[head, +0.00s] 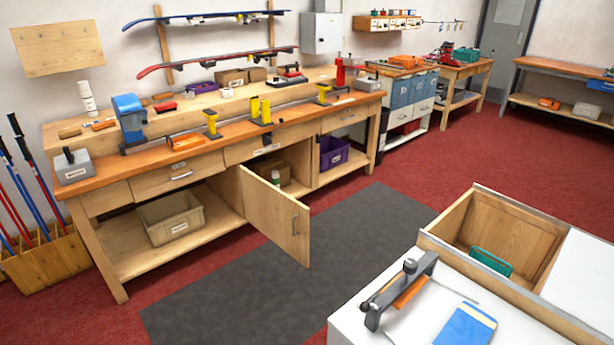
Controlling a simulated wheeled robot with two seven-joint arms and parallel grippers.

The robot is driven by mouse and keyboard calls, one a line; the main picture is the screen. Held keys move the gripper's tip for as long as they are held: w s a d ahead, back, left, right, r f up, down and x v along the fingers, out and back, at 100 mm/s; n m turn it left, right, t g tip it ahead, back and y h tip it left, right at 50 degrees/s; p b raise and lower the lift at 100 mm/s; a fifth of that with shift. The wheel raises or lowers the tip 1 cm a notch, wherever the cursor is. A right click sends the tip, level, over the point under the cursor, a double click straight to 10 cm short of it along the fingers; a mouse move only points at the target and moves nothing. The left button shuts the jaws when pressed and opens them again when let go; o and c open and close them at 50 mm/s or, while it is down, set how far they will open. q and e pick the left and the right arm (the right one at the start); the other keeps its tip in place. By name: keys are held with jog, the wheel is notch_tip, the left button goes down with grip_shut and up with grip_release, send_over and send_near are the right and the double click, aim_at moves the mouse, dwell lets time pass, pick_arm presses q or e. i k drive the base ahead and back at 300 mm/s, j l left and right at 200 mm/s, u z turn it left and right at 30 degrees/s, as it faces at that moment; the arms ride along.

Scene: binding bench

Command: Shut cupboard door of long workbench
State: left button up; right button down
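The long workbench (205,159) stands along the wall on the left, with a wooden top and drawers under it. Its cupboard door (272,217) is open and swings out from the bench front over the dark mat. Inside the cupboard I see a cardboard box and a small green and white item (275,177). Neither of my grippers is in view.
A grey mat (340,235) covers the floor before the bench and looks clear. A white-topped bench (400,325) with an open wooden bin stands at front right. A tan crate (171,217) and a purple crate (333,153) sit on the lower shelf.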

aim_at(284, 220)
jog(key=i+j, duration=0.15)
jog(key=j, duration=0.25)
jog(key=i+j, duration=0.15)
jog(key=j, duration=0.2)
jog(key=i+j, duration=0.15)
jog(key=j, duration=0.25)
jog(key=i+j, duration=0.2)
jog(key=j, duration=0.15)
jog(key=z, duration=0.05)
